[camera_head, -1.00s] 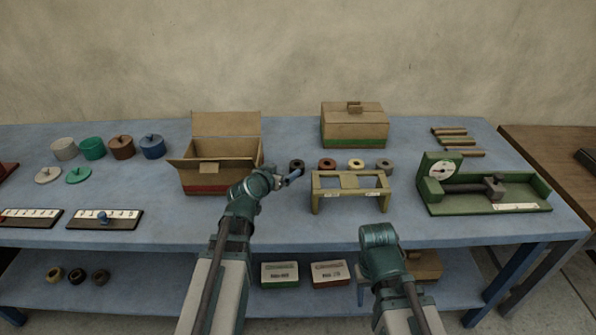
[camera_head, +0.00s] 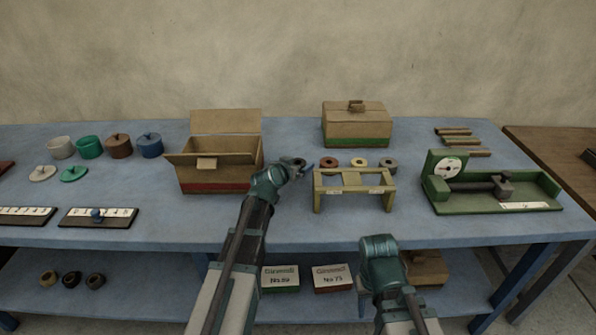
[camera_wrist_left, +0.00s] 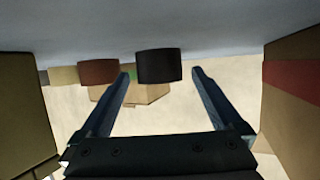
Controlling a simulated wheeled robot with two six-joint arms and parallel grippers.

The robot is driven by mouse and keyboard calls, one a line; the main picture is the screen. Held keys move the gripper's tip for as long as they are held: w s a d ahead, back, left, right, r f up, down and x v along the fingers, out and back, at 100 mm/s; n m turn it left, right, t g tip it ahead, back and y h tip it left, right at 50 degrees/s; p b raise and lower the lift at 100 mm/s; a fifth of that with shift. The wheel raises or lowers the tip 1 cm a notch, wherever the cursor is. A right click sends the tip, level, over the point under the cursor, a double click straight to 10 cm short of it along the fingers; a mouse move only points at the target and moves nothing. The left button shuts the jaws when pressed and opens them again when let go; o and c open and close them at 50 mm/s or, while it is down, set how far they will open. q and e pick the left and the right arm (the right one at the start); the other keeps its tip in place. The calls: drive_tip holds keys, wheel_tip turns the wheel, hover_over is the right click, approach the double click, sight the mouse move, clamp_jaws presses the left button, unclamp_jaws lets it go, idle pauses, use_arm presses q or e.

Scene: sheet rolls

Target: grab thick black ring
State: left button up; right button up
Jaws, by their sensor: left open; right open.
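The thick black ring (camera_wrist_left: 159,66) lies on the blue table and shows in the left wrist view between my two fingertips and a little beyond them. In the head view it is largely hidden by my left gripper (camera_head: 298,166). The left gripper is open; its fingers stand on either side of the ring in the left wrist view, with visible gaps to both.
A red-brown ring (camera_head: 329,162), a cream ring (camera_head: 359,162) and a grey ring (camera_head: 390,164) lie right of it. An open cardboard box (camera_head: 213,185) stands close on the left. A low olive stand (camera_head: 353,190) is at front right.

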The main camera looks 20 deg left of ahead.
use_arm(q)
drive_tip(key=shift+c, duration=0.2)
drive_tip(key=c, duration=1.4)
drive_tip(key=shift+c, duration=0.2)
drive_tip(key=shift+r, duration=0.1)
use_arm(e)
drive_tip(key=shift+r, duration=0.1)
